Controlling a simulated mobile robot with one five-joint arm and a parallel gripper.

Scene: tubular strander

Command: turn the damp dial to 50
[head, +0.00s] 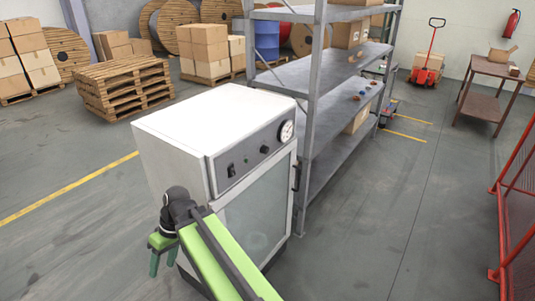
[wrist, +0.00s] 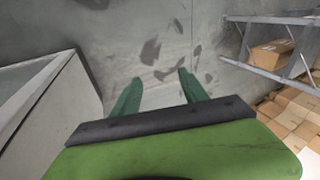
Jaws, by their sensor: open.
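A white cabinet (head: 195,120) stands in the middle of the head view, with a grey control panel (head: 250,155) along its upper front. The panel has a black switch (head: 231,170) at the left, a small black knob (head: 264,149) near the middle and a round white gauge (head: 286,131) at the right. I cannot read any marks or tell for sure which control is the damp dial. My gripper (head: 163,264) is at the cabinet's left front, below the panel and pointing down. It is open and empty; its green fingers are spread apart in the wrist view (wrist: 158,88).
A grey metal shelf rack (head: 312,110) stands right behind the cabinet. A black door handle (head: 297,175) juts from the cabinet's right front edge. A red mesh fence (head: 515,215) is at the far right. The floor between rack and fence is clear.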

